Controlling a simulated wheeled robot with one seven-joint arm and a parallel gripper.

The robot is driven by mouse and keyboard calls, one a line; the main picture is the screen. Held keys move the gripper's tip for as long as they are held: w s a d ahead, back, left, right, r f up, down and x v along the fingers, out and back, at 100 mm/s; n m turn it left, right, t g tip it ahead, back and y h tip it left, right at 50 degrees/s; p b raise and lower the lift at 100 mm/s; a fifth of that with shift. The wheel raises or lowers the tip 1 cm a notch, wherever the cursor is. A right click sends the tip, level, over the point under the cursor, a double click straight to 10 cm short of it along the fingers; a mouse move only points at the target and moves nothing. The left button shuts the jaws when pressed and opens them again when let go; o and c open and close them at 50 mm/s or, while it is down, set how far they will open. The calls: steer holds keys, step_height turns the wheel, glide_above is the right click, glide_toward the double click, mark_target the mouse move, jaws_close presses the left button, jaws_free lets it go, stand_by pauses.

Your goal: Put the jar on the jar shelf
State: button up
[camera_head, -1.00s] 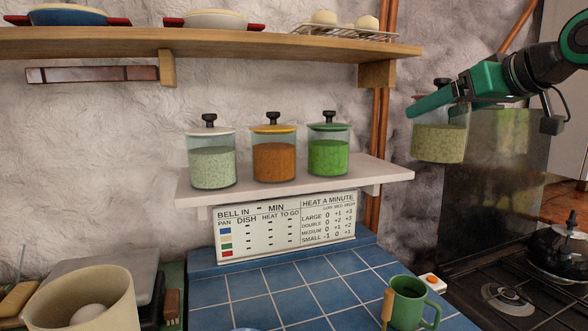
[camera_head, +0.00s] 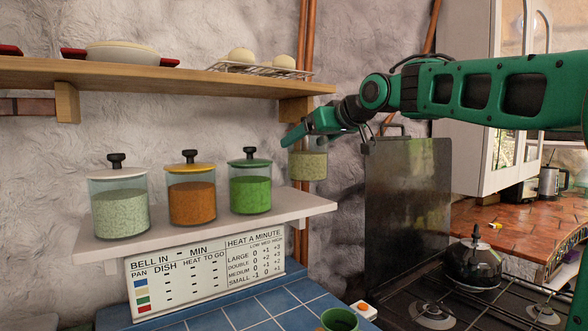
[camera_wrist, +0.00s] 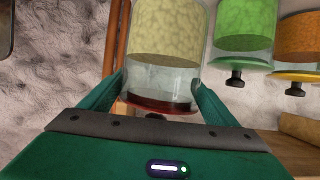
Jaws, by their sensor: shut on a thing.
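A glass jar with pale yellow-green contents (camera_head: 308,166) hangs upright in my gripper (camera_head: 303,139), above the right end of the white jar shelf (camera_head: 318,207) in the picture. Whether it is directly over the shelf or beyond it, I cannot tell. In the wrist view, the fingers of my gripper (camera_wrist: 160,98) are shut around the held jar (camera_wrist: 165,35) near its dark red lid (camera_wrist: 160,104). A pale green jar (camera_head: 119,208), an orange jar (camera_head: 191,202) and a green jar (camera_head: 250,194) stand in a row on the shelf.
A wooden shelf (camera_head: 190,83) with pans and an egg rack runs above. A dark upright panel (camera_head: 408,200) stands right of the jar shelf, beside a stove with a black kettle (camera_head: 473,264). The shelf's right end, past the green jar, is free.

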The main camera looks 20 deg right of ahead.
steer(key=w, duration=0.2)
steer(key=w+a, duration=0.1)
steer(key=w, duration=0.1)
steer(key=shift+a+r, duration=0.1)
steer(key=shift+a, duration=0.1)
steer(key=shift+w+f, duration=0.2)
steer(key=shift+s+f, duration=0.1)
steer(key=shift+f, duration=1.55)
step_height(320, 180, down, 3)
steer(key=shift+f, duration=0.1)
steer(key=shift+w+a+f, duration=0.1)
steer(key=shift+w, duration=0.15)
steer(key=o, duration=2)
steer(key=shift+f, duration=0.1)
